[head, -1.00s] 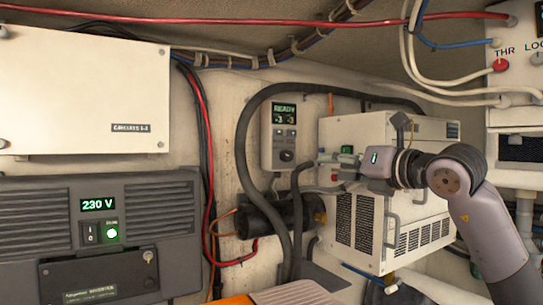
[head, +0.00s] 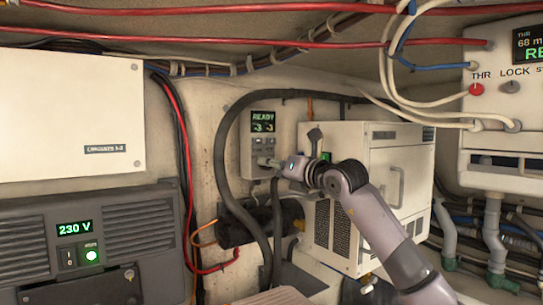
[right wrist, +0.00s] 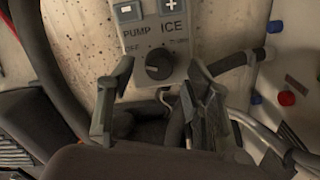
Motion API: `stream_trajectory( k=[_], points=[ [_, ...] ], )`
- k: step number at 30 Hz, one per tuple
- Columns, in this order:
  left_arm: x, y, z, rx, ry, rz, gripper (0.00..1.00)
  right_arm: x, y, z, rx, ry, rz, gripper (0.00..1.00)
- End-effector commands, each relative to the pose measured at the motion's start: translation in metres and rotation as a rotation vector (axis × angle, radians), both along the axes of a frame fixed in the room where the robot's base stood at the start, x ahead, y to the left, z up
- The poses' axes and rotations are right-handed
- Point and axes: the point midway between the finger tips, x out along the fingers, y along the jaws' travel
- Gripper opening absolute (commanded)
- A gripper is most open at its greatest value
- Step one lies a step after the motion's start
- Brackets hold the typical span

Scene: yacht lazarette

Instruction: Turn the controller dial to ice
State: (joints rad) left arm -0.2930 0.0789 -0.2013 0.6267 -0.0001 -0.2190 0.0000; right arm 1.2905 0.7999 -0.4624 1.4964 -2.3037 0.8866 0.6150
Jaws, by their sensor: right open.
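The grey controller (head: 264,122) hangs on the back wall, its green display reading READY. In the right wrist view, its black round dial (right wrist: 159,64) sits below plus and minus buttons, among the labels OFF, PUMP and ICE. I cannot tell exactly where the dial's mark points. My right gripper (head: 268,163) is at the controller's lower part and hides the dial in the head view. My left gripper is not in view.
A white louvred unit (head: 382,160) stands close to the right of the controller. A thick black hose (head: 222,150) loops around the controller's left side. The 230 V inverter (head: 130,225) is at left, and a white panel with a red knob (head: 520,105) is at right.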

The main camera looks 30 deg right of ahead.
Motion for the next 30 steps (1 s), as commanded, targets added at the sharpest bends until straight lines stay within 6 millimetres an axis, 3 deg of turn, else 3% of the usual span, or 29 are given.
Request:
stream_trajectory(
  k=[6,14,30],
  points=[
    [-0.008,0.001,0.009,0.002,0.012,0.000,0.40,0.017,0.002,0.001,0.001,-0.001,0.000,0.47],
    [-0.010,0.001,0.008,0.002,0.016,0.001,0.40,0.018,0.003,0.000,0.000,-0.001,0.001,0.47],
    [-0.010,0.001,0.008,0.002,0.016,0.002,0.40,0.017,0.002,0.000,0.000,-0.001,0.000,0.12]
  ],
)
